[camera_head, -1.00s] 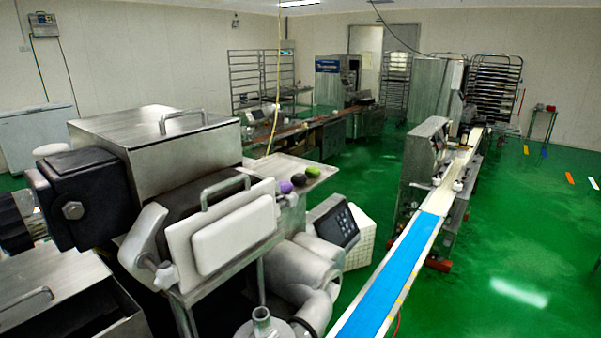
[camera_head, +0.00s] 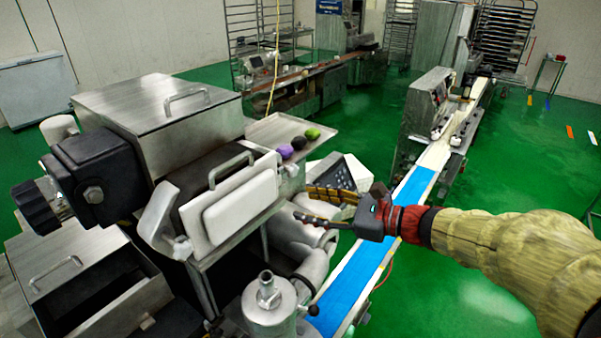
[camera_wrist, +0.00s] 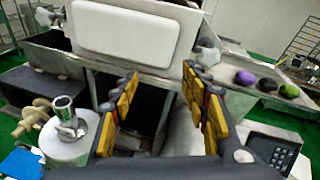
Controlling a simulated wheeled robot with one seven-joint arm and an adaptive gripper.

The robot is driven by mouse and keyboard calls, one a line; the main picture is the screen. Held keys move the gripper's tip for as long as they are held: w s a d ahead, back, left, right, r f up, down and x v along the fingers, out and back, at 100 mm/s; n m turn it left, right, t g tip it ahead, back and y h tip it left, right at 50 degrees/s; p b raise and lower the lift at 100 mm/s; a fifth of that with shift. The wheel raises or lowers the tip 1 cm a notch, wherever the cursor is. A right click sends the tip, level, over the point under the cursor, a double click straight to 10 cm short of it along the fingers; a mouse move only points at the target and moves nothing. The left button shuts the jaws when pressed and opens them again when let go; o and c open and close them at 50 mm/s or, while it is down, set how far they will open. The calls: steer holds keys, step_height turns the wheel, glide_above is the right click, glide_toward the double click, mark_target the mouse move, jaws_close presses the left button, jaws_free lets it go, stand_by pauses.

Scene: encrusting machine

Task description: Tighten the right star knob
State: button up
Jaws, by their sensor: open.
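My gripper (camera_head: 303,203) is open and empty, in front of the machine's right side. In the wrist view its yellow-padded fingers (camera_wrist: 160,75) are spread below the white front panel (camera_wrist: 135,32). A small metal knob, apparently the right star knob (camera_wrist: 208,54), shows beyond the right finger, at the panel's right edge, apart from the fingers. Its star shape is too small to make out. A similar left knob (camera_wrist: 48,18) sits at the panel's left side and also shows in the head view (camera_head: 183,249). The panel (camera_head: 240,208) stands tilted on the machine's front.
A tray (camera_head: 262,130) with purple, black and green balls is right of the machine. A control screen (camera_head: 335,178) is behind my gripper. A metal pipe fitting (camera_head: 270,305) stands below. A blue conveyor (camera_head: 415,190) runs at the right, with open green floor beyond.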

mark_target(295, 171)
steer(key=w+d+r+m+t, duration=0.1)
steer(key=w+d+m+t, duration=0.25)
steer(key=w, duration=0.25)
steer(key=shift+m, duration=0.45)
steer(key=p+x, duration=0.1)
steer(key=x, duration=0.6)
steer(key=shift+w+a+p, duration=0.25)
steer(key=shift+a+p, duration=0.05)
steer(key=shift+a, duration=0.05)
steer(key=c, duration=0.3)
